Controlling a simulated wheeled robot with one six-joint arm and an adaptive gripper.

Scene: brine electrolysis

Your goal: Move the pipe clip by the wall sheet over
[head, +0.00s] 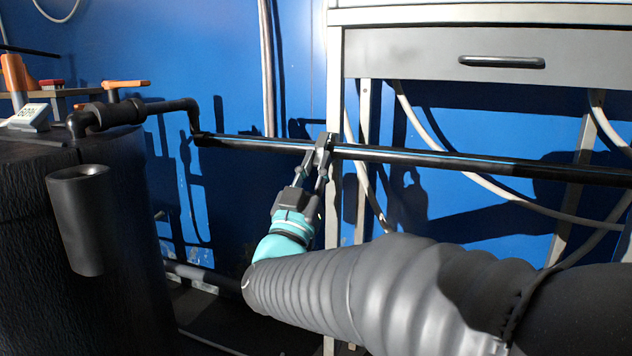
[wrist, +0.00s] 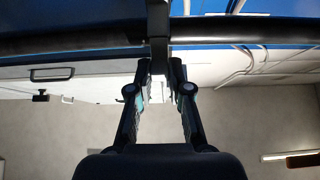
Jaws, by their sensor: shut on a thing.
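The pipe clip (head: 323,147) is a small dark grey piece around the long black pipe (head: 430,157), in front of the pale cabinet leg. My gripper (head: 318,167) reaches up from below and is shut on the clip's lower part. In the wrist view the clip (wrist: 158,28) crosses the pipe (wrist: 70,43), and my gripper's fingertips (wrist: 158,72) close on its stem. The fingers hide part of the stem. I cannot make out a separate wall sheet on the blue wall (head: 230,90).
A pale cabinet with a drawer (head: 490,55) stands above the pipe at right. White hoses (head: 475,180) hang behind the pipe. A black tank (head: 100,270) with a dark cup (head: 80,215) on its side stands at left. An orange-handled valve (head: 125,85) sits near the pipe's left end.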

